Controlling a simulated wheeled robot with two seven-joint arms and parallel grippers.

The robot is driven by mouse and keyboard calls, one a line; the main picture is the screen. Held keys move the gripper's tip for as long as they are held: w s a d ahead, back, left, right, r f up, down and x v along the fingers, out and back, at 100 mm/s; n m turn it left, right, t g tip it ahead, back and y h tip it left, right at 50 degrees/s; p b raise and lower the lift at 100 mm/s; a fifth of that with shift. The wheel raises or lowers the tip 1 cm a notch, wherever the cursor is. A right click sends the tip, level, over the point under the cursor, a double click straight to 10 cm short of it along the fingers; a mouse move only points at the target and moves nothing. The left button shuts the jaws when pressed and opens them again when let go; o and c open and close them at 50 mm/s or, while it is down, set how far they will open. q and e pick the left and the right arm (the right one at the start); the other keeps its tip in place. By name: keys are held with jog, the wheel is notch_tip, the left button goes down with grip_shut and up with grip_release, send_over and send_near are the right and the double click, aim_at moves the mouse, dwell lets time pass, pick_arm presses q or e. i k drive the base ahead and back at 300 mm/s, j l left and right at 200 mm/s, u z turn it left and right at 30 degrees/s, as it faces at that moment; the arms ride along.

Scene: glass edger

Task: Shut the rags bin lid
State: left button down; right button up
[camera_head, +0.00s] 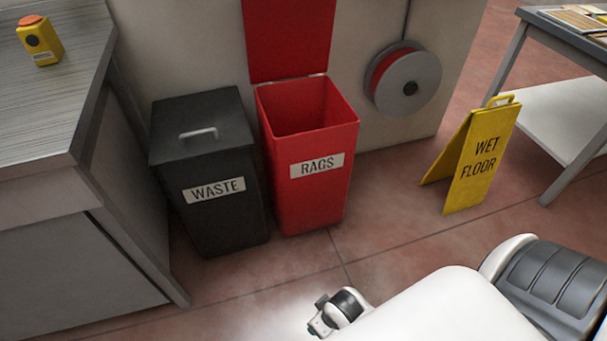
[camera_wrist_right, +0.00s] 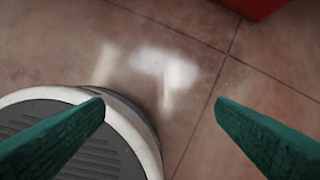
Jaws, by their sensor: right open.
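The red rags bin (camera_head: 310,190) stands on the floor against the wall in the head view, with a RAGS label on its front. Its red lid (camera_head: 289,38) is raised upright behind the opening, so the bin is open. A red corner of what looks like the bin (camera_wrist_right: 252,6) shows at the top of the right wrist view. My right gripper (camera_wrist_right: 160,108) is open and empty above the floor, its two green fingers wide apart. In the head view my arm covers most of it. My left gripper is in neither view.
A black waste bin (camera_head: 210,165) with a closed, handled lid stands left of the rags bin. A grey counter (camera_head: 60,90) is at far left. A hose reel (camera_head: 404,82) hangs on the wall. A yellow wet floor sign (camera_head: 478,160) and a table (camera_head: 560,35) are at right.

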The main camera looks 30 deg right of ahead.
aim_at(286, 39)
jog(key=i+l+z, duration=0.1)
jog(key=z, duration=0.35)
jog(key=i+l+z, duration=0.15)
jog(key=z, duration=0.3)
jog(key=i+z, duration=0.15)
jog(key=z, duration=0.25)
